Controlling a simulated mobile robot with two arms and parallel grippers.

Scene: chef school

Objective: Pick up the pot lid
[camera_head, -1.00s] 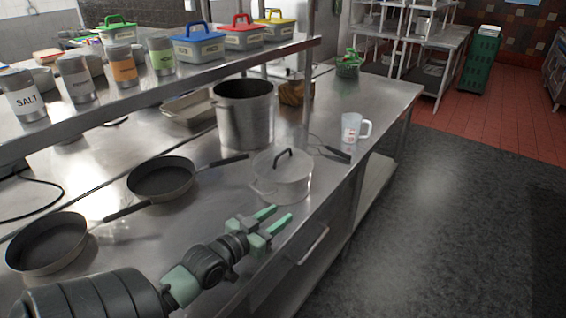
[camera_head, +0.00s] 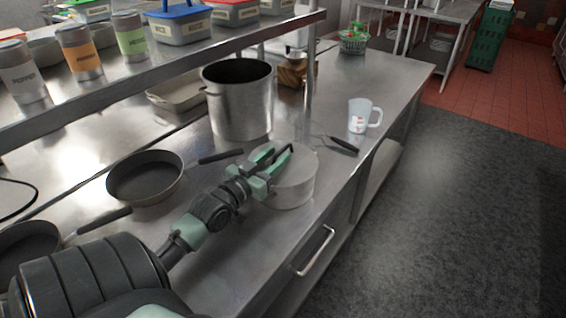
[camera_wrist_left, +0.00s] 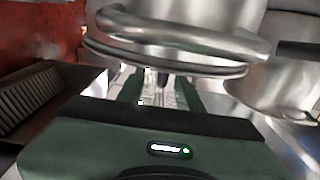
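In the left wrist view the fingers (camera_wrist_left: 165,92) are also spread, with a metal loop and rim close ahead. I cannot tell whether a finger touches the handle. My right gripper is not in view.
A tall steel pot (camera_head: 240,110) stands behind the lidded pot. A frying pan (camera_head: 146,178) and another pan (camera_head: 25,247) lie to the left. A measuring cup (camera_head: 358,116) and a black-handled utensil (camera_head: 343,145) lie to the right. A shelf (camera_head: 150,86) overhangs the back.

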